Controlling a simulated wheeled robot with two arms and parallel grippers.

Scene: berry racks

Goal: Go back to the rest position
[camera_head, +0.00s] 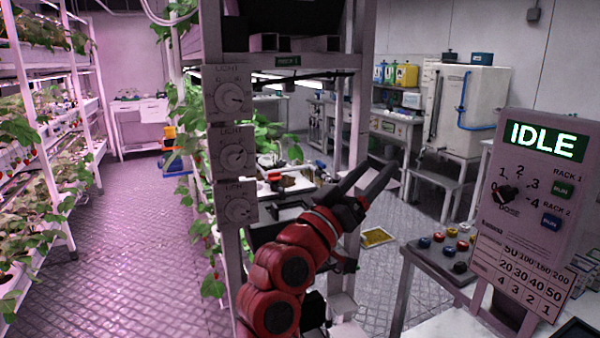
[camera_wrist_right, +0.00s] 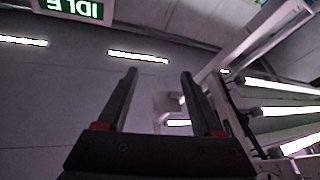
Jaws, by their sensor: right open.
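My right gripper (camera_head: 372,182) is in the middle of the head view, at the end of my red and black right arm. Its two black fingers are spread apart with nothing between them, and they point up and to the right. In the right wrist view the open gripper (camera_wrist_right: 158,95) points toward the ceiling, with bare wall and a strip lamp beyond it. My left gripper does not show in either view.
Light dials (camera_head: 233,155) on a rack post stand just left of my right arm. A control panel showing IDLE (camera_head: 540,200) stands at right, beside a desk with coloured buttons (camera_head: 445,245). Planted racks (camera_head: 45,150) line the left; the tiled aisle (camera_head: 140,240) is clear.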

